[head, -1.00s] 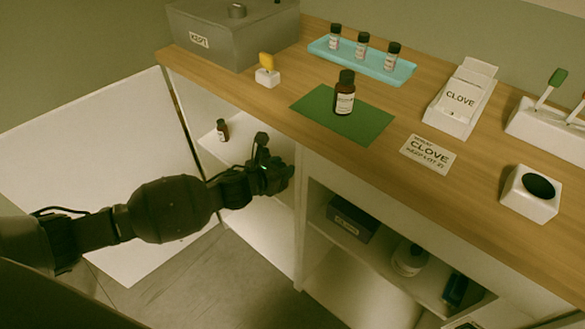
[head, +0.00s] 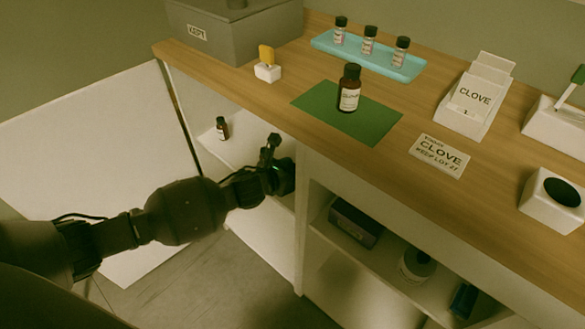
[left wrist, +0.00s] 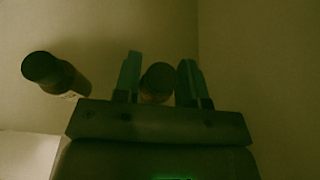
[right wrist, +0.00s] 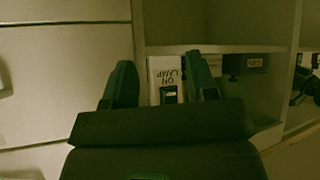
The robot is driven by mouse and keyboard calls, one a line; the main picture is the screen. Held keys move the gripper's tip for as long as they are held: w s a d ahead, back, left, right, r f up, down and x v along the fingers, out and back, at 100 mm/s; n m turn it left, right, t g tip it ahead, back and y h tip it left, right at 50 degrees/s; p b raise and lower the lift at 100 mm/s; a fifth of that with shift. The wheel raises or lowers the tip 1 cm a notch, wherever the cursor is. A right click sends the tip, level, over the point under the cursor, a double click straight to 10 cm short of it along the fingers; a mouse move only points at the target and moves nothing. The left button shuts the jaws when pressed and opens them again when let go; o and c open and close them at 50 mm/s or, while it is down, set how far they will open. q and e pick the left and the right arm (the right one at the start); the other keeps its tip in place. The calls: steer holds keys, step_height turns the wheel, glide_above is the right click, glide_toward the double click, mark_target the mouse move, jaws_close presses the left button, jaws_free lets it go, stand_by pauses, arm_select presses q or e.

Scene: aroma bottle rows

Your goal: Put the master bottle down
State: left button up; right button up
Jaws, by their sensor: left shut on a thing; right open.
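My left gripper (head: 280,177) is inside the open cabinet bay under the counter. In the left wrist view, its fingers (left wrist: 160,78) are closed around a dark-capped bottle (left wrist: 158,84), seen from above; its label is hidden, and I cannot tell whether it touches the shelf. A second small dark bottle (left wrist: 62,74) stands to its left; a small brown bottle also shows on the cabinet shelf in the head view (head: 222,128). A brown CLOVE bottle (head: 349,90) stands on the green mat (head: 375,130). My right gripper (right wrist: 162,82) is open and empty, facing lower shelves.
On the counter are a grey box (head: 230,35), a blue tray (head: 335,53) with small bottles, a CLOVE card (head: 439,156), a card holder (head: 470,105) and a white holder (head: 551,200). The cabinet's divider (head: 303,200) is close beside my left gripper. A white LAMP OIL box (right wrist: 166,72) stands in the right wrist view.

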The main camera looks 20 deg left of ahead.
arm_select(q)
steer(key=shift+f, duration=0.2)
steer(key=o, duration=1)
arm_select(e)
steer(key=shift+s+d+f, duration=0.1)
steer(key=shift+s+f, duration=0.25)
